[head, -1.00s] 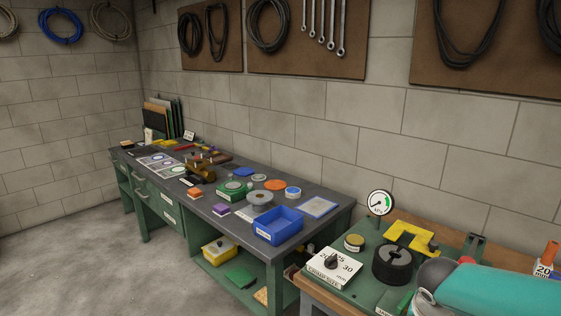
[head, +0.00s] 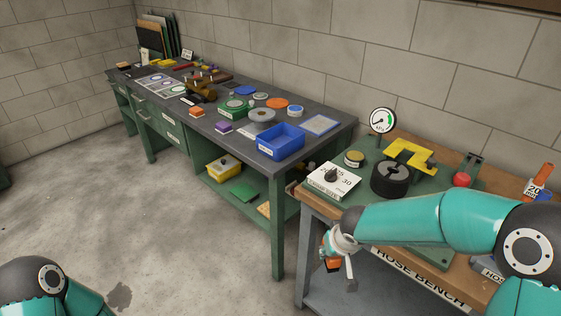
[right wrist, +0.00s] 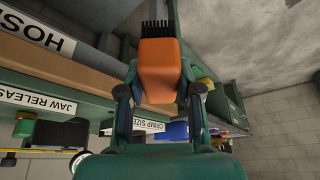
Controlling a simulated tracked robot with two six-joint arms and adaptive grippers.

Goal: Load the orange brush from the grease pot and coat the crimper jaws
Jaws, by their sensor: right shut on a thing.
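My right gripper (right wrist: 160,98) is shut on the orange brush (right wrist: 158,68), whose black bristles point away from the gripper in the right wrist view. In the head view the right gripper (head: 340,263) hangs in front of the hose bench, below its top, with a little of the orange brush (head: 333,265) showing. A black slotted ring (head: 389,182) on the green plate of the bench looks like the crimper head; I cannot make out its jaws. A small tin with a yellowish top (head: 354,158) stands behind the dial box; I cannot tell whether it is the grease pot. My left gripper is out of view.
The hose bench (head: 318,201) also carries a white dial box (head: 336,181), a gauge (head: 382,121), a yellow bracket (head: 409,154) and a red knob (head: 462,180). A longer bench with a blue bin (head: 281,143) stands to the left. The floor between is clear.

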